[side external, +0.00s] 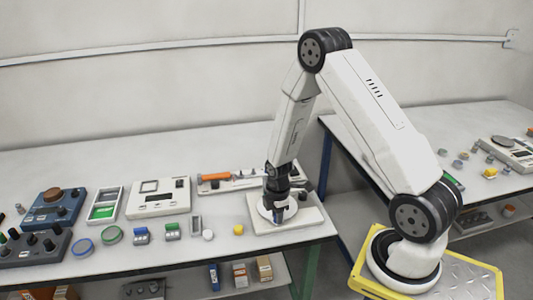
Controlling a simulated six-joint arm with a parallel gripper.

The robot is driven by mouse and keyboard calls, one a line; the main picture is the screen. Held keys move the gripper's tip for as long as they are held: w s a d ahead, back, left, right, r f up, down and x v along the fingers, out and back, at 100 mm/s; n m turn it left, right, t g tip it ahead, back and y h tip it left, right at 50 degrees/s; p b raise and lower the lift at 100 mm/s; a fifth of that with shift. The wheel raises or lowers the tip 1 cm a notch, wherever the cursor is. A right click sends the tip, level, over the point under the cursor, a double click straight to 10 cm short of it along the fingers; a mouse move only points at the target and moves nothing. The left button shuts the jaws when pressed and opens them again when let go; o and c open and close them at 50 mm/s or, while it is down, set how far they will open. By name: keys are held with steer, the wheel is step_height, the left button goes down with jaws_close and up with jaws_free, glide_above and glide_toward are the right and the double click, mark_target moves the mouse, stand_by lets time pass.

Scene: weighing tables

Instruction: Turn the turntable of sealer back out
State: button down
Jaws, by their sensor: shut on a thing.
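The sealer (303,219) is a flat, pale square unit near the right end of the left table. Its round white turntable (264,210) lies on top. My gripper (278,219) points straight down at the turntable and is shut on a part of it. The gripper body hides the middle of the turntable, so the gripped part is too small and covered to make out. A small dark knob (302,196) stands at the unit's back right.
A device with an orange bar (216,177) lies close behind. A small white disc (208,235), a yellow piece (238,229) and small blue and green blocks (172,231) lie to the left. A cream device (158,198) stands further left. A second table (430,155) is at the right.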

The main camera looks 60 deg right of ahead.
mark_target(297, 215)
steer(key=shift+s+d+n, duration=0.35)
steer(key=shift+s+n, duration=0.05)
steer(key=shift+n, duration=0.45)
steer(key=shift+s+d+n, duration=0.35)
steer(key=shift+s+n, duration=0.05)
steer(key=shift+n, duration=0.45)
steer(key=shift+s+d+n, duration=0.25)
steer(key=shift+d+n, duration=0.1)
steer(key=shift+n, duration=0.35)
steer(key=shift+s+d+n, duration=0.25)
steer(key=shift+d+n, duration=0.1)
steer(key=shift+n, duration=0.35)
steer(key=shift+s+d+n, duration=0.15)
steer(key=shift+d+n, duration=0.3)
steer(key=shift+n, duration=0.25)
steer(key=shift+s+d+n, duration=0.15)
steer(key=shift+d+n, duration=0.25)
steer(key=shift+n, duration=0.3)
steer(key=shift+s+d+n, duration=0.1)
steer(key=shift+d+n, duration=0.7)
steer(key=shift+n, duration=0.6)
steer(key=shift+d, duration=0.15)
steer(key=c, duration=0.5)
jaws_free()
steer(key=shift+r, duration=0.1)
step_height(297, 215, up, 8)
